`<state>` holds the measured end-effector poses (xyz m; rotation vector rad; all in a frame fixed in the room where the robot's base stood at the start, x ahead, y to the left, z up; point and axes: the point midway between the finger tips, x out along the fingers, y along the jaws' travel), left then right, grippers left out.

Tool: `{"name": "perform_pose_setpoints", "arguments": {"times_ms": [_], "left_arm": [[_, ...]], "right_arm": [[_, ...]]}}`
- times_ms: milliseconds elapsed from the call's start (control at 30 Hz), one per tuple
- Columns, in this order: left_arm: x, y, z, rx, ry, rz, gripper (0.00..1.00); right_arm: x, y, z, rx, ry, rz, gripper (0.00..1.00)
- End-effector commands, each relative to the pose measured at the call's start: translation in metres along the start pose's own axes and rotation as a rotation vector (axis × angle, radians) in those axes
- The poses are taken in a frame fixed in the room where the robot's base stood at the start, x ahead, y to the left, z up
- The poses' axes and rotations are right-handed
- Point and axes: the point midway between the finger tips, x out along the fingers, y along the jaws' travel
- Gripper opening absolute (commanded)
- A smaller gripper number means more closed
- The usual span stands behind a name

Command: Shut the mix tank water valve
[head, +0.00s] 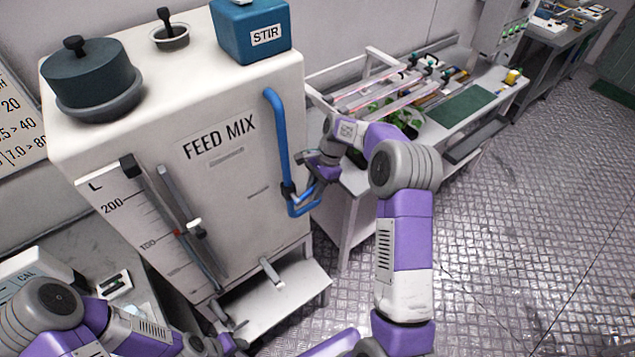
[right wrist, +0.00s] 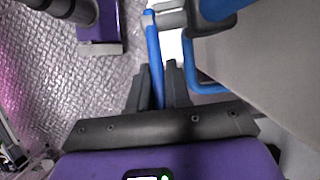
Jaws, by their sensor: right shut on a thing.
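The white FEED MIX tank (head: 225,185) stands at the left of the head view. A blue water pipe (head: 277,130) runs down its front corner to a dark valve body (head: 288,190), then bends at the bottom. My right gripper (head: 312,172) is at this valve, beside the tank. In the right wrist view its two dark fingers (right wrist: 159,88) are shut on the blue valve handle (right wrist: 153,50), which lies lengthwise between them. The bent blue pipe (right wrist: 190,70) shows just right of the fingers. My left gripper (head: 228,343) is low at the tank's foot, its fingers unclear.
A white bench (head: 480,115) with racks and green plants stands behind my right arm. A white step (head: 280,300) juts from the tank's base. A level gauge (head: 172,230) is on the tank front. The metal floor (head: 520,220) at right is clear.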

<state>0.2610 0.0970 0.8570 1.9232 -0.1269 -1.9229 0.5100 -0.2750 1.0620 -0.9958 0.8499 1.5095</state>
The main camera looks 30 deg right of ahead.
Motion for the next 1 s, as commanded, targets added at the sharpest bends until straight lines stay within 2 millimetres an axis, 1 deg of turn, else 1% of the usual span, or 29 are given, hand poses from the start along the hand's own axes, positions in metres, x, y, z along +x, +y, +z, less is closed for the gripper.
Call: {"name": "perform_pose_setpoints", "arguments": {"times_ms": [33, 100, 433, 700, 1000], "left_arm": [[-0.005, 0.002, 0.0, 0.0, 0.0, 0.0, 0.43], [-0.007, 0.003, 0.0, 0.0, 0.0, 0.0, 0.43], [-0.011, 0.004, 0.001, 0.0, 0.0, 0.0, 0.43], [-0.012, 0.004, 0.001, 0.0, 0.0, 0.0, 0.43], [-0.012, 0.004, 0.001, 0.0, 0.0, 0.0, 0.43]], "right_arm": [[0.0, 0.0, -0.002, 0.004, -0.039, -0.001, 0.0], [0.003, 0.0, -0.004, 0.004, -0.09, -0.003, 0.0], [0.013, 0.0, -0.008, 0.0, -0.268, -0.004, 0.0], [0.015, 0.0, -0.009, 0.0, -0.319, -0.004, 0.0], [0.015, 0.0, -0.008, 0.0, -0.324, -0.004, 0.0]]}}
